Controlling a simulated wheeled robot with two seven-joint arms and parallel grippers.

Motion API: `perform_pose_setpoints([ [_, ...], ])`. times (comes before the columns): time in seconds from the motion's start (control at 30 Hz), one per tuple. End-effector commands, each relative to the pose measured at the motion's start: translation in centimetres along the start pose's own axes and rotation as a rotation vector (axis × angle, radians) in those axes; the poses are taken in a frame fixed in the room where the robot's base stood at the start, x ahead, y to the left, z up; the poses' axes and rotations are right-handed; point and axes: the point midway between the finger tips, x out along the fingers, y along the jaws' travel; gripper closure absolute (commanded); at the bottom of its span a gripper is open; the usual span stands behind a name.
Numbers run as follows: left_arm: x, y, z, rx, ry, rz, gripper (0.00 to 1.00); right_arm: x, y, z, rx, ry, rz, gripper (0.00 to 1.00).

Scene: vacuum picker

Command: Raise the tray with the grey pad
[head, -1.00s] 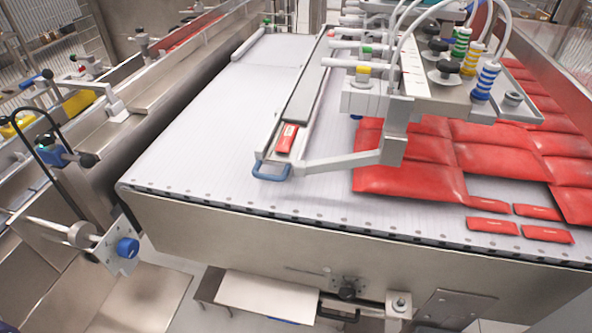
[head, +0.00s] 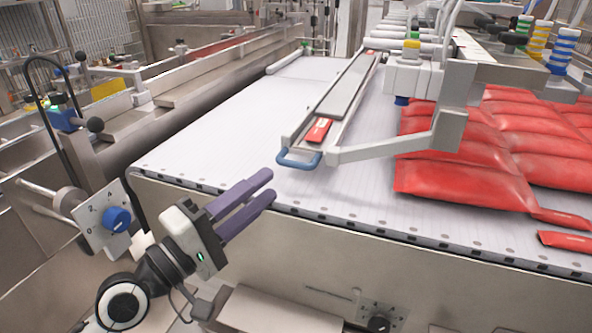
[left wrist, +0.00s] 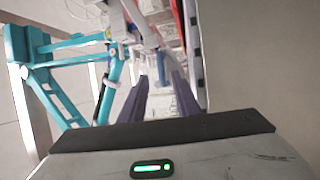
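The long, narrow tray (head: 291,134) lies over the white belt, with a grey pad (head: 350,86) along it. A blue handle (head: 299,160) sticks out at its near end. A small red packet (head: 319,130) lies on the tray between handle and pad. My left gripper (head: 268,187) has purple fingers, parted and empty, just off the belt's near edge, in front of the handle and a little left of it. The fingers also show parted in the left wrist view (left wrist: 160,90), with something blue between them farther off. My right gripper is not in view.
A metal arm (head: 395,147) joins the tray's near end to the suction head with hoses on the right. Large red bags (head: 465,175) lie on the belt beneath it. A panel with a blue knob (head: 117,220) stands left of my arm. The belt left of the tray is clear.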

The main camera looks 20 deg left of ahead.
Motion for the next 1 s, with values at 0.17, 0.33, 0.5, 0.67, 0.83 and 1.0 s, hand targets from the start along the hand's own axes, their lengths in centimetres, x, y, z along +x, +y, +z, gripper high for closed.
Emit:
perform_pose_setpoints([
  [0.17,3.4,0.3,0.0,-0.001,0.001,0.003,0.71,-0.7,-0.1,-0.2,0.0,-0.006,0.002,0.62],
  [0.33,6.4,0.1,0.0,0.001,0.0,0.0,0.71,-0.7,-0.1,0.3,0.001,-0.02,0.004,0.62],
  [0.5,8.3,-0.1,0.1,0.003,0.0,-0.002,0.71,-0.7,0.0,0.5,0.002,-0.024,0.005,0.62],
  [0.67,9.0,-0.2,0.1,0.004,0.0,-0.004,0.71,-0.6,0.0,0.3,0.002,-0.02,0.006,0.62],
  [0.83,9.0,-0.2,0.1,0.005,-0.001,-0.005,0.71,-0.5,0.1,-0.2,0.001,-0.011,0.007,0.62],
  [1.0,9.0,-0.2,0.1,0.005,0.0,-0.005,0.89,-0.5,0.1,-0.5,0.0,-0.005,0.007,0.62],
])
